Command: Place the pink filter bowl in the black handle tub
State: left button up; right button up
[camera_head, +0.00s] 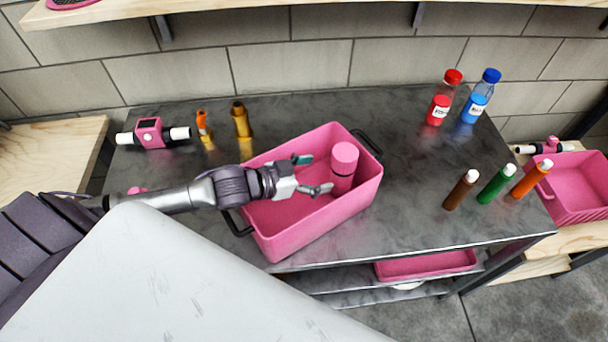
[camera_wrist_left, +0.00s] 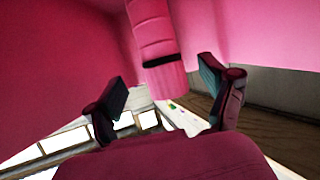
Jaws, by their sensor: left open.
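The pink filter bowl (camera_head: 343,170), a pink cylinder with a wider top, stands inside the pink tub with black handles (camera_head: 285,235), toward its right end. It also shows in the left wrist view (camera_wrist_left: 155,40), with a dark band across it. My left gripper (camera_head: 313,175) is open over the tub, just left of the bowl, its fingertips pointing toward it. In the left wrist view my left gripper (camera_wrist_left: 168,95) has its fingers spread wide with nothing held between them. Whether a finger touches the bowl cannot be told. My right gripper is not in view.
Red (camera_head: 440,105) and blue (camera_head: 478,98) bottles stand at the back right. Brown (camera_head: 460,190), green (camera_head: 496,185) and orange (camera_head: 530,182) tubes stand at the front right. Brass fittings (camera_head: 242,122) and a pink-and-white filter housing (camera_head: 150,133) are back left. Another pink tub (camera_head: 580,190) is far right.

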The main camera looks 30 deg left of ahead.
pick_arm(q)
jog(key=v, duration=0.3)
jog(key=shift+s+a+r, duration=0.15)
jog(key=shift+s+r, duration=0.05)
jog(key=shift+s, duration=0.05)
